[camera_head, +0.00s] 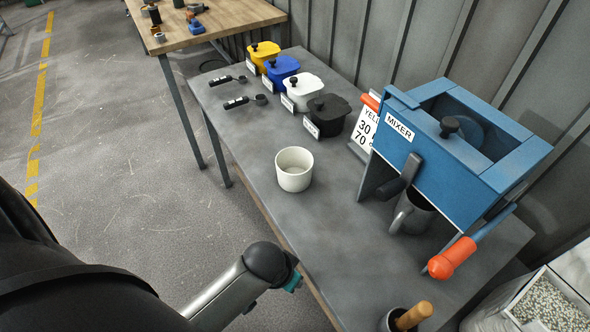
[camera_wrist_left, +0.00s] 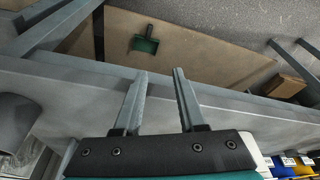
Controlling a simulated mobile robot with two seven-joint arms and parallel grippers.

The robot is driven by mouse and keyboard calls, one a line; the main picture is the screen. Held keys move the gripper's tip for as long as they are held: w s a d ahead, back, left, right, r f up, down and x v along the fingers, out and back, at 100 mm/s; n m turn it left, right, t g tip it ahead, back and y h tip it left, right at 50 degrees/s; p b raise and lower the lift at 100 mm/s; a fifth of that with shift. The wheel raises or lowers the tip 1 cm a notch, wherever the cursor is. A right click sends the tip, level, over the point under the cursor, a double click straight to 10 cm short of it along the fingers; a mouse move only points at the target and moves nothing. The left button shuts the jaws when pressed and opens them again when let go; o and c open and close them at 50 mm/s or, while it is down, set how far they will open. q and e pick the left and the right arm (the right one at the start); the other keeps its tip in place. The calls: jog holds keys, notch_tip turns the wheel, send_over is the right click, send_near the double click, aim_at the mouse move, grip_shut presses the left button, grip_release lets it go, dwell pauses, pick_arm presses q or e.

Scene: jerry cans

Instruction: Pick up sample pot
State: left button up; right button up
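A white, open-topped pot (camera_head: 294,178), the likely sample pot, stands upright on the grey table (camera_head: 262,202), left of the blue mixer. My left gripper shows as a small teal part (camera_head: 292,283) at the table's near-left edge, nearer the camera than the pot and apart from it. Its fingers are hidden in the head view. In the left wrist view my left gripper (camera_wrist_left: 161,73) has two fingers spread, with nothing between them. A white patch (camera_wrist_left: 265,163) beside the gripper body may be the pot; most of it is hidden. My right gripper is not in view.
The blue mixer (camera_head: 462,148) stands on the right, with a grey mug (camera_head: 412,213) beneath it and an orange-tipped handle. Yellow, blue, white and black containers (camera_head: 328,115) line the back. A wooden-handled tool (camera_head: 413,316) stands in front. Table around the pot is clear.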

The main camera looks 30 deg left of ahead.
pick_arm(q)
jog(key=w+r, duration=1)
jog(key=w, duration=0.2)
jog(key=w+a+r+n+y, duration=0.2)
jog(key=w+a+r+n, duration=0.2)
jog(key=w+a+r, duration=0.45)
jog(key=t+b, duration=0.1)
jog(key=b, duration=0.1)
send_near(311, 158)
jog(key=f, duration=0.2)
jog(key=d+f, duration=0.1)
jog(key=f, duration=0.1)
jog(key=shift+s+f, duration=0.1)
jog(key=shift+s, duration=0.2)
jog(key=shift+b+x, duration=1.15)
jog(key=shift+x, duration=1.45)
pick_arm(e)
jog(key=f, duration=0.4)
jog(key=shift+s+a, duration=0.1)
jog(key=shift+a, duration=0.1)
pick_arm(q)
grip_shut()
